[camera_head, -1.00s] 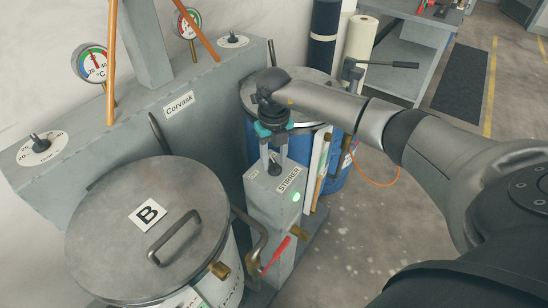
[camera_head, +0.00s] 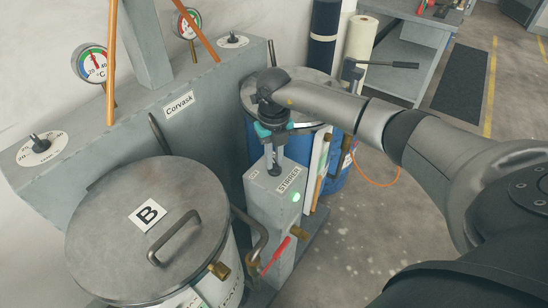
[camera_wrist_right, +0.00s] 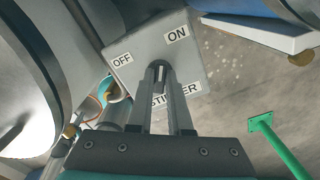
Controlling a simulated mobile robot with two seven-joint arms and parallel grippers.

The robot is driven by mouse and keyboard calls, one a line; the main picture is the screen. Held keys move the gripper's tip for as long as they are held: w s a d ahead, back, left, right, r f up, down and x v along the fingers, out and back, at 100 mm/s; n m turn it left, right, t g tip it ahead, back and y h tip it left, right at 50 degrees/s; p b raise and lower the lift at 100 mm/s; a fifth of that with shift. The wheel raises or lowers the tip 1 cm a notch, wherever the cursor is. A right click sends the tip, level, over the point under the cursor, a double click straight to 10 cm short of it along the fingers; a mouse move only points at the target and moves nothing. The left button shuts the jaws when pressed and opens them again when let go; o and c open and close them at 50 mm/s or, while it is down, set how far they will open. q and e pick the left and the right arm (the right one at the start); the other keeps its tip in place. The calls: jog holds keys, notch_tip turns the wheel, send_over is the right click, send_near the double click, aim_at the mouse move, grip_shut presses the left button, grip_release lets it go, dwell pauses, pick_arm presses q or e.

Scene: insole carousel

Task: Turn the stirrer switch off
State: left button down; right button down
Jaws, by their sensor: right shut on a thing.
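The stirrer box (camera_head: 272,205) is a grey post with a STIRRER label (camera_head: 289,180) and a lit green lamp (camera_head: 295,197) on its front. The stirrer switch is a small dark knob on its top, largely hidden between my fingers. My right gripper (camera_head: 273,168) points down from above and is shut on the switch. In the right wrist view, the fingers of my right gripper (camera_wrist_right: 160,75) meet over the box top between the OFF label (camera_wrist_right: 122,60) and the ON label (camera_wrist_right: 177,35). Which way the switch points is hidden. My left gripper is not in view.
A lidded drum marked B (camera_head: 110,205) stands left of the box, with a bent pipe (camera_head: 250,232) between them. A blue drum (camera_head: 340,160) stands behind. Open floor lies to the right.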

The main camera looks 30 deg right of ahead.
jog(key=n+b, duration=0.2)
jog(key=n, duration=0.4)
jog(key=shift+a, duration=0.1)
jog(key=n+b, duration=0.1)
jog(key=n, duration=0.4)
jog(key=shift+a+n, duration=0.1)
jog(key=shift+n, duration=0.3)
jog(key=shift+r, duration=0.1)
dwell(0.4)
jog(key=c, duration=0.8)
grip_release()
jog(key=shift+s, duration=0.1)
jog(key=shift+c, duration=0.2)
notch_tip(320, 180, up, 15)
jog(key=shift+p, duration=0.35)
jog(key=shift+a, duration=0.1)
